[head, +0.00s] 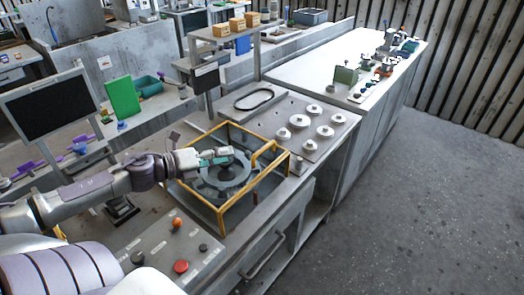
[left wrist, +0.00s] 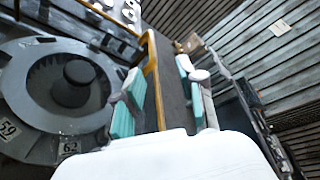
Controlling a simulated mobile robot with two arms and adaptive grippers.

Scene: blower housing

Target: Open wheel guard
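The wheel guard (head: 222,216) is a yellow-framed, clear-sided box on the workbench, around a grey round housing with a dark hub (head: 228,172). In the left wrist view the housing (left wrist: 72,88) fills the left side, and a yellow bar of the guard (left wrist: 151,75) runs between my fingers in the picture. My left gripper (head: 222,157) is over the guard area in the head view. Its teal-padded fingers (left wrist: 158,100) are spread, with nothing clamped. I cannot tell whether a finger touches the bar. My right gripper is not in view.
A control panel (head: 160,250) with red and orange knobs lies in front of the guard. A plate with several white round parts (head: 309,132) and a black belt (head: 254,99) are behind it. A monitor (head: 48,104) stands left. Open floor (head: 430,200) lies right.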

